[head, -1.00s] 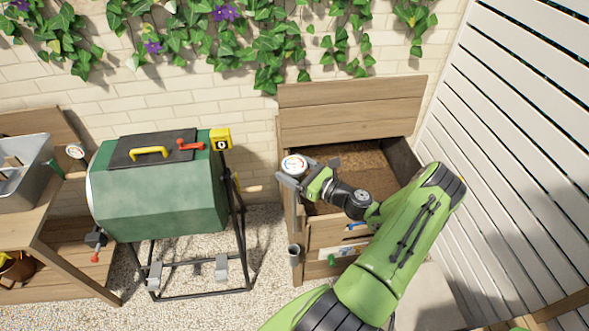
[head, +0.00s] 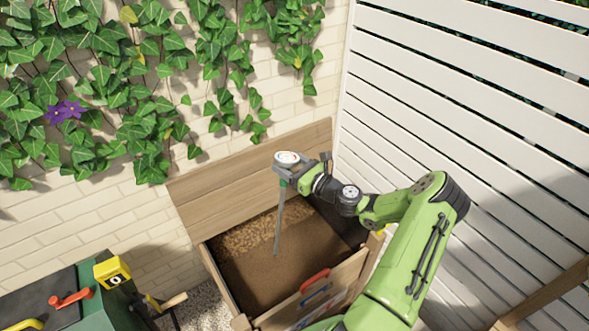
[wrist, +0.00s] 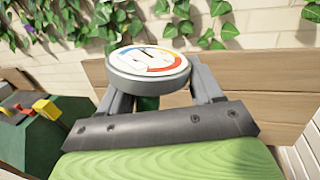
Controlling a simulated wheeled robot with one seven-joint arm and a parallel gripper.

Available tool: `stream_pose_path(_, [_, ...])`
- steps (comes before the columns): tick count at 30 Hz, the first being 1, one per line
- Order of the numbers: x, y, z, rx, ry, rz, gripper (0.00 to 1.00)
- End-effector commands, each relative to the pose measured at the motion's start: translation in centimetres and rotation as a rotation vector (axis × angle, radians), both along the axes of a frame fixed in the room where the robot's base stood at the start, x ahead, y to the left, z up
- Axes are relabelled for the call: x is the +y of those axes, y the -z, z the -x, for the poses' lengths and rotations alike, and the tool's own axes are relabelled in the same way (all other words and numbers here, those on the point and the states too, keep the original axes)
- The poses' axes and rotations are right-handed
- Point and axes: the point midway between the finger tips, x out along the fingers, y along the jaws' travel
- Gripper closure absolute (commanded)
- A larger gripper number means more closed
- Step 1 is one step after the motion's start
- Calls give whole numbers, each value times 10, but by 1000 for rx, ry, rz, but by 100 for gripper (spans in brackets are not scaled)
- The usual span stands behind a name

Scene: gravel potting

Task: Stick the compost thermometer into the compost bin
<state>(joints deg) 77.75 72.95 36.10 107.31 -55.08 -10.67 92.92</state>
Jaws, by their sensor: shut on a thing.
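The compost thermometer's round dial (head: 287,157) has a white face with coloured bands, and its long grey stem (head: 279,222) points down, slightly tilted. My gripper (head: 283,172) is shut on the thermometer just below the dial. The dial also shows in the wrist view (wrist: 147,68), between the two fingers (wrist: 160,104). The open wooden compost bin (head: 213,265) holds brown compost (head: 262,262). The stem hangs over the bin's opening. In the head view its tip overlaps the compost, and I cannot tell whether it touches.
The bin's raised wooden lid (head: 240,185) leans at the brick wall behind. A white slatted fence (head: 450,130) stands at the right. A green tumbler (head: 118,300) with a yellow counter (head: 112,271) stands at the lower left. Ivy (head: 120,80) hangs above.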

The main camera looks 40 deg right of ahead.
Motion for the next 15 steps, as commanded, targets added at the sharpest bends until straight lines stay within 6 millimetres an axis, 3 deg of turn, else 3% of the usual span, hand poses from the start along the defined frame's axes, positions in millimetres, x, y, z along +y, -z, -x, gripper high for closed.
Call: stream_pose_path(15, [0, 32, 0, -1, -1, -1, 70])
